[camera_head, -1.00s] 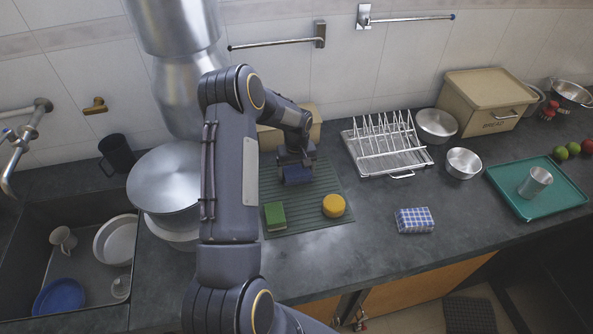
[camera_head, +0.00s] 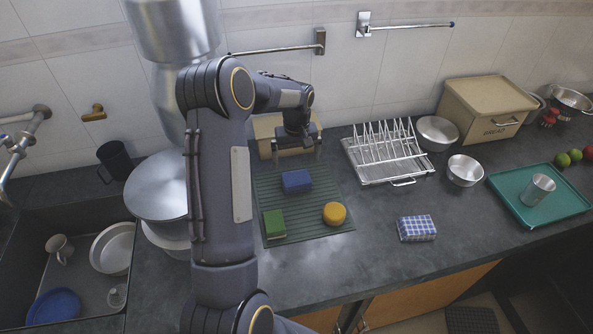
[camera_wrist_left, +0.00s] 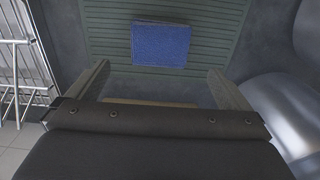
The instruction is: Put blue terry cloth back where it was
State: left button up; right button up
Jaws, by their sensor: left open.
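The blue terry cloth (camera_head: 297,182) is a small folded block lying on the dark green ribbed mat (camera_head: 308,222), toward its back. It also shows in the left wrist view (camera_wrist_left: 160,45), flat on the mat, beyond my fingertips. My left gripper (camera_head: 297,155) is open and empty. It hangs above and slightly behind the cloth, apart from it, with one finger to each side in the left wrist view (camera_wrist_left: 158,75). My right gripper is in neither view.
A green sponge (camera_head: 274,224) and a yellow round sponge (camera_head: 334,213) share the mat. A blue checked cloth (camera_head: 416,228) lies to the right. A wire dish rack (camera_head: 388,152) stands right of the mat, steel canisters left. A tan box (camera_head: 268,128) stands behind. The front counter is clear.

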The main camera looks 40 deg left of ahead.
pick_arm(q)
jog(key=s+d+r+m+t+h, duration=0.1)
jog(key=s+d+r+m+t, duration=0.1)
jog(key=s+d+r, duration=0.5)
jog(key=s+d+r+m+t+h, duration=0.15)
jog(key=s+d+r, duration=0.3)
jog(key=r, duration=0.45)
jog(key=s+d+m+t, duration=0.1)
jog(key=s+d+m, duration=0.1)
jog(key=s+d, duration=0.3)
jog(key=s+d+f+m+t+h, duration=0.1)
jog(key=s+d+m, duration=0.2)
jog(key=s, duration=0.7)
jog(key=shift+s+d+f, duration=0.25)
jog(key=shift+d+f, duration=0.05)
jog(key=shift+d, duration=0.9)
